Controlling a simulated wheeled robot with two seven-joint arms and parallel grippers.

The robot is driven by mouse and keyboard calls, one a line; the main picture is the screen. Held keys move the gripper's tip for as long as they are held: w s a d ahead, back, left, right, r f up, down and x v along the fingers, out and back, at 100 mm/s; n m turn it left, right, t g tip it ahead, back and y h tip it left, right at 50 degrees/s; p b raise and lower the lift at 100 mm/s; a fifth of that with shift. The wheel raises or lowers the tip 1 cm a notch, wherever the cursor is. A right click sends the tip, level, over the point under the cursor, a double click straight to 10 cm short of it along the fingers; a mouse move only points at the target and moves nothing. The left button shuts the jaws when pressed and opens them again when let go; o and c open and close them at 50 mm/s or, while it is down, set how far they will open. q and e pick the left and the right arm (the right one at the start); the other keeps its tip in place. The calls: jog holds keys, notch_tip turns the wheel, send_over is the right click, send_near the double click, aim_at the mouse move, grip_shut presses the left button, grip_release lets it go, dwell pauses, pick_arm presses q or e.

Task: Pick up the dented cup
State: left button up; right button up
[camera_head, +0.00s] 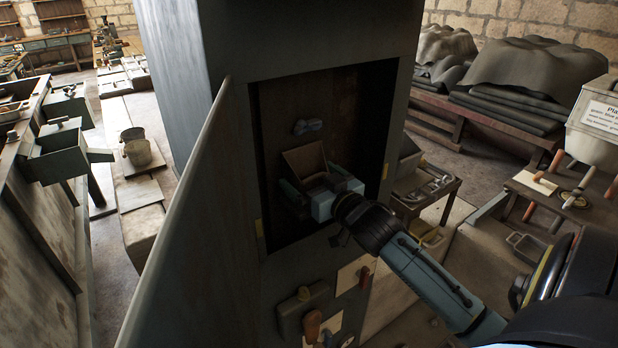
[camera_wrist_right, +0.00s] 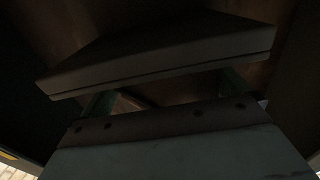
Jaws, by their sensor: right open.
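I cannot make out a dented cup for certain in either view. My right gripper (camera_head: 320,185) reaches into the dark cabinet recess (camera_head: 372,105), its fingers spread at the sides of an open brown box-like thing (camera_head: 305,160). A small grey-blue object (camera_head: 308,126) is behind it on the recess's back wall; its shape is unclear. In the right wrist view, the gripper's greenish fingers (camera_wrist_right: 168,92) are apart, and a dark slab (camera_wrist_right: 160,62) crosses in front of them. What lies between them is too dark to tell. My left gripper is out of view.
An opened cabinet door (camera_head: 195,205) stands left of the recess. Below the recess are tools on pale panels (camera_head: 313,325). A small table (camera_head: 430,190) stands to the right. Cloth-covered stacks (camera_head: 530,75) are at back right.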

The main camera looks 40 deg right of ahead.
jog(key=c, duration=0.8)
jog(key=shift+r, duration=0.1)
jog(key=shift+r, duration=0.5)
jog(key=shift+s+r, duration=0.15)
jog(key=shift+s, duration=0.1)
jog(key=s+a, duration=0.2)
jog(key=s, duration=1.5)
jog(key=shift+s, duration=0.25)
